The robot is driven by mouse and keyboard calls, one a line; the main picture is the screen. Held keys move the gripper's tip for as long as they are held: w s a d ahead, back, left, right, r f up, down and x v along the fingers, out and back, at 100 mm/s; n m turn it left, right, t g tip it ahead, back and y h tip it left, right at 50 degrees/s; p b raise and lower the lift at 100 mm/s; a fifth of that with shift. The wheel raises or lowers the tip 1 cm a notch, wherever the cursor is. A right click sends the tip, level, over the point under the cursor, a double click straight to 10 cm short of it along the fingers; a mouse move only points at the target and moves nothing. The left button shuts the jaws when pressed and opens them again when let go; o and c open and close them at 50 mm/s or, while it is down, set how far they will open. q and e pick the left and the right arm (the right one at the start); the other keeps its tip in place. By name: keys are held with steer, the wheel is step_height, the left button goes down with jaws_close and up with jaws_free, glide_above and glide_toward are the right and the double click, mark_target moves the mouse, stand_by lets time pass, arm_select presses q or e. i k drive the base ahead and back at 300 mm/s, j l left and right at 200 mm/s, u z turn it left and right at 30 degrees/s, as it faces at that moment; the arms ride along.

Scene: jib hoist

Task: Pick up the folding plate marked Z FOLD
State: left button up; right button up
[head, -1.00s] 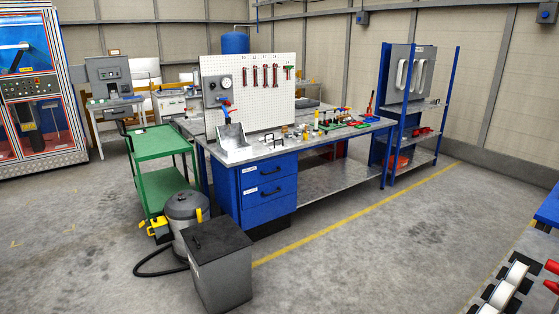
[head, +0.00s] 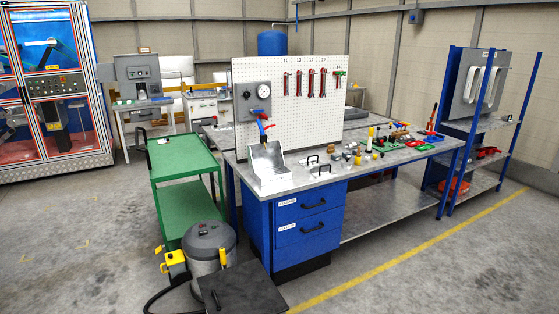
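I cannot make out a plate marked Z FOLD; no such lettering is legible in the head view. A large grey plate with white handles (head: 467,88) stands upright on the blue rack at the right, and any marking on it is too small to read. The workbench (head: 392,159) in the middle carries several small parts, among them small pieces with black handles (head: 319,170) near its front edge. Neither of my grippers is in view.
A green cart (head: 184,155) stands left of the bench. A grey vacuum (head: 209,245) and a dark-lidded bin (head: 243,288) stand before it. The blue rack (head: 449,130) is at the right. Floor is clear at the lower right, beyond a yellow line (head: 400,262).

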mark_target(324, 170)
steer(key=i+l+z, duration=0.15)
steer(key=i+z, duration=1.05)
steer(key=i+l+u, duration=0.2)
steer(key=i+u, duration=0.3)
steer(key=i+l+u, duration=0.5)
steer(key=i, duration=0.2)
steer(key=i+l+u, duration=0.5)
steer(key=l, duration=0.2)
steer(key=k+j, duration=0.05)
